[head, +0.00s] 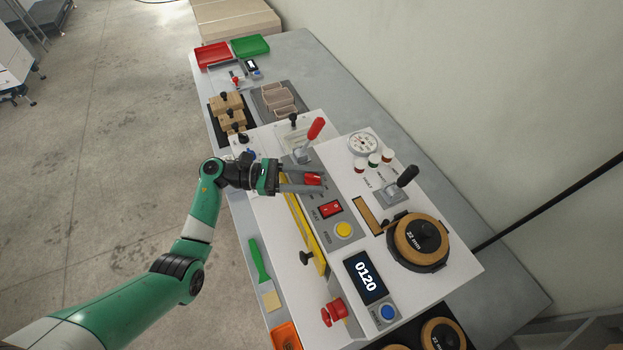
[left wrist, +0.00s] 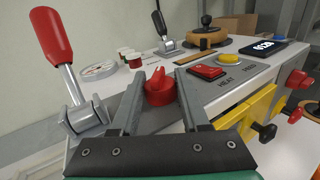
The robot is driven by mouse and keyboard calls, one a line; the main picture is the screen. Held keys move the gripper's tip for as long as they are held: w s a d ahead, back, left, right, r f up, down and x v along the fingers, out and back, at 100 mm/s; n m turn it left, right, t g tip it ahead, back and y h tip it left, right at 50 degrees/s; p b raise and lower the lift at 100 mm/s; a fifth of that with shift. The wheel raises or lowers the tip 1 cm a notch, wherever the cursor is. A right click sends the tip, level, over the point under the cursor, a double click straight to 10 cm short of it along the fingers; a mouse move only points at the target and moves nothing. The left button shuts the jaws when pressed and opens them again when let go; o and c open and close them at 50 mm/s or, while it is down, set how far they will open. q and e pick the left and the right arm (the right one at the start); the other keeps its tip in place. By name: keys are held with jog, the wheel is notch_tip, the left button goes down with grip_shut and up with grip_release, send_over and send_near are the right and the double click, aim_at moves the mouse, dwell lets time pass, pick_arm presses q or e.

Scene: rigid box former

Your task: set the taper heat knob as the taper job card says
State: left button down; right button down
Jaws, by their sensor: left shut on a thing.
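A red knob (head: 313,179) sits on the white machine panel, and it also shows in the left wrist view (left wrist: 160,92) with a raised grip ridge. My left gripper (head: 321,182) is shut on this knob, one finger on each side of it. The knob's scale and label are mostly hidden by the fingers, so I cannot read its setting. I cannot make out a readable taper job card in either view. My right gripper is not in view.
A red-handled lever (head: 314,130) stands close behind my left gripper. A red rocker switch (head: 330,209) and yellow button (head: 344,230) are nearby. The display (head: 366,276) reads 0120.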

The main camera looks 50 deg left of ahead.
pick_arm(q)
jog(key=shift+c, duration=2)
grip_release()
jog(key=b+v, duration=0.1)
jog(key=v, duration=1)
jog(key=shift+s+a, duration=0.2)
jog(key=shift+s, duration=0.1)
